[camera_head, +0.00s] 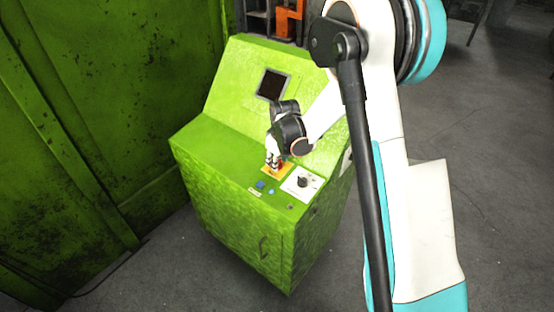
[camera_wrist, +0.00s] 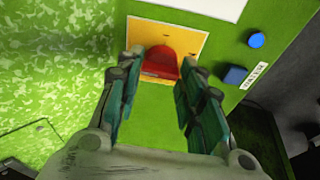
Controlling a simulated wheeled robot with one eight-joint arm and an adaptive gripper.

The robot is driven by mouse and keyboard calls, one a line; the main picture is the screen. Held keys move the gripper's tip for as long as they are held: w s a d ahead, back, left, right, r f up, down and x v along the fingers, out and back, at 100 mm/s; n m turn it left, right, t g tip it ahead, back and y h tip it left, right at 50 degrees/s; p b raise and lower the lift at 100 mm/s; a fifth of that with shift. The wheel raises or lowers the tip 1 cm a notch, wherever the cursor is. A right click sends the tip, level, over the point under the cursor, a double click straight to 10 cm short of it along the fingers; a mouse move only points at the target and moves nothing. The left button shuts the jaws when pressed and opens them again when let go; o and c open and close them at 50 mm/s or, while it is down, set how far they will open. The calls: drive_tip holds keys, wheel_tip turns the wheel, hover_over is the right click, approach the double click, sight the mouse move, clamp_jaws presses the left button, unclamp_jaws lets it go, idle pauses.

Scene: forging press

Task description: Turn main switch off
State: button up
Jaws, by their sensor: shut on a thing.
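The red switch knob (camera_wrist: 163,66) sits on a square yellow plate (camera_wrist: 197,38) on top of the green console. In the wrist view my gripper (camera_wrist: 162,62) has one fingertip on each side of the knob and is shut on it. The knob's lower front is in clear view between the fingers. In the head view my gripper (camera_head: 273,163) reaches down onto the yellow plate (camera_head: 280,174) and hides the red knob.
The green console (camera_head: 222,172) has a dark screen (camera_head: 272,84) on its sloped back. A white panel with a black knob (camera_head: 303,182) lies right of the plate. Blue buttons (camera_wrist: 256,40) sit nearby. A green metal wall (camera_head: 80,110) stands at left.

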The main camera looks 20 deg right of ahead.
drive_tip(key=shift+n, duration=0.3)
idle(0.4)
drive_tip(key=o, duration=1.1)
drive_tip(key=shift+c, duration=0.2)
drive_tip(key=v, duration=1.2)
drive_tip(key=shift+d, duration=0.1)
